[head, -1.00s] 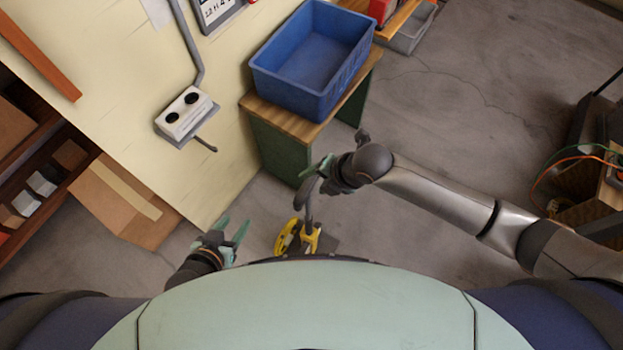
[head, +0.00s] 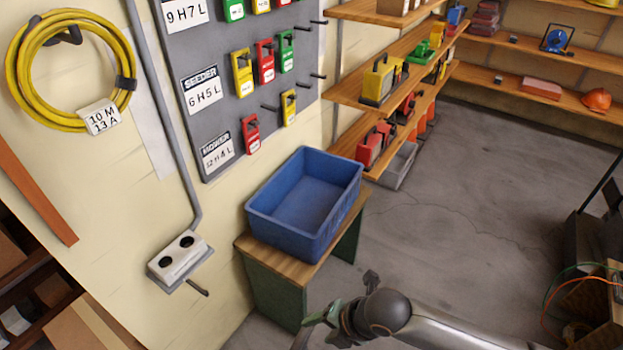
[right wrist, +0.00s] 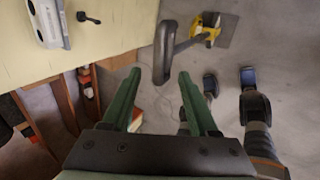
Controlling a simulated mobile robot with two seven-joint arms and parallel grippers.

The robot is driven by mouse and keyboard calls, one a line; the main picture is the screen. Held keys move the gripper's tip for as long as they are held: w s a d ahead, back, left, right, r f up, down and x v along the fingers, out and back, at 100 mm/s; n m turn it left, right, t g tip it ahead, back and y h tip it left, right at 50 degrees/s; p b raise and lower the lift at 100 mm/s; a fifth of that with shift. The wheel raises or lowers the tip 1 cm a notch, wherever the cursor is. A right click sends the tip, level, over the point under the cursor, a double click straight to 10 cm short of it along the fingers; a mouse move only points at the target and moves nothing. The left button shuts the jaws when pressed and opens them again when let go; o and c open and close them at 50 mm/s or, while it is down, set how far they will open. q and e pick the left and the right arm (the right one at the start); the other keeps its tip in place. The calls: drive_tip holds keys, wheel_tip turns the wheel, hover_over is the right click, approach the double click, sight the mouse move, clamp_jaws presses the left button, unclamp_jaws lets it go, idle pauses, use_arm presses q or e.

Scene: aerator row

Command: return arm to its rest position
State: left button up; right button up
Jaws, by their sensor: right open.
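My right gripper (head: 312,328) shows at the bottom of the head view, with its green fingers in front of the small bench. In the right wrist view the gripper (right wrist: 160,82) is open, its two green fingers spread and holding nothing. A tool with a dark looped handle (right wrist: 163,55) and a yellow lower part (right wrist: 206,29) stands beyond the fingertips. The handle's near end shows in the gap between the tips; I cannot tell how far away it is. The tool is out of the head view. My left gripper is not in the head view.
A blue bin (head: 305,205) stands on a wood-topped green bench (head: 270,262) close to my right gripper. A socket box (head: 180,258) is fixed to the wall at left. Shelves (head: 400,85) line the back. Grey floor (head: 480,200) is clear in the middle; dark equipment with cables (head: 590,270) stands right.

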drive_tip(key=s+d+f+m+t+h, duration=0.1)
drive_tip(key=d+m, duration=0.3)
drive_tip(key=m, duration=0.5)
drive_tip(key=s+d+f+m+t, duration=0.3)
drive_tip(key=s+d+f+m, duration=0.1)
drive_tip(key=m, duration=0.5)
drive_tip(key=s+d+f+m+t+h, duration=0.1)
drive_tip(key=d+m, duration=0.4)
drive_tip(key=m, duration=0.5)
drive_tip(key=shift+s+f+t+h, duration=0.3)
drive_tip(key=shift+s+f+t, duration=0.4)
drive_tip(key=shift+s+f, duration=0.15)
drive_tip(key=shift+c, duration=0.8)
